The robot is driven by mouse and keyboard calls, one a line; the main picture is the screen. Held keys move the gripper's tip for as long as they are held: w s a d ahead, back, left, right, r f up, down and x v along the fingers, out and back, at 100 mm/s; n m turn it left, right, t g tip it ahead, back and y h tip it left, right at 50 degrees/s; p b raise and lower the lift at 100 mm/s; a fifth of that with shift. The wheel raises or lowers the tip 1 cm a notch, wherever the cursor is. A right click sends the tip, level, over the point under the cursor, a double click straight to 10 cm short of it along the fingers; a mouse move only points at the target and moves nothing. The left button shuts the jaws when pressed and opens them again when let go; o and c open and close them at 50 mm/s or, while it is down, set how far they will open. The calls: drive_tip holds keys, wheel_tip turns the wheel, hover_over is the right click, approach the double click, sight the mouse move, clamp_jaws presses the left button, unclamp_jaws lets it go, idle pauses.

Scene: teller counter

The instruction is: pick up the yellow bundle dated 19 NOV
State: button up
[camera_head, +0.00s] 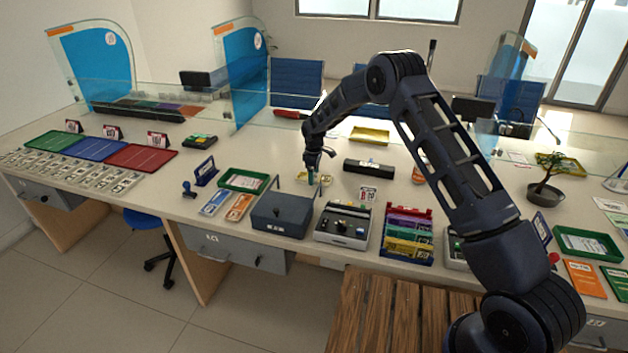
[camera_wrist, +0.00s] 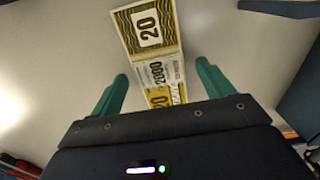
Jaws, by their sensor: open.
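A yellow bundle (camera_wrist: 147,30) marked 20, with a pale band reading 2000, lies on the counter in the wrist view. Small print on the band is too blurred for me to read a date. In the head view a bit of yellow bundle (camera_head: 326,179) shows beside my gripper (camera_head: 316,181). In the wrist view my gripper (camera_wrist: 162,74) is open, with one green finger on each side of the bundle's near part. The near end of the bundle is hidden by the gripper body. I cannot tell whether the fingers touch it.
A dark blue box (camera_head: 282,215) stands in front of my gripper, with a black device (camera_head: 369,166) to the right. A green tray (camera_head: 243,180) lies left and a yellow tray (camera_head: 369,134) behind. A rack (camera_head: 408,258) holds coloured bundles. Some bare counter surrounds the bundle.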

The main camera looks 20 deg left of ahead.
drive_tip(key=shift+f, duration=0.35)
drive_tip(key=c, duration=1.1)
drive_tip(key=shift+r, duration=0.15)
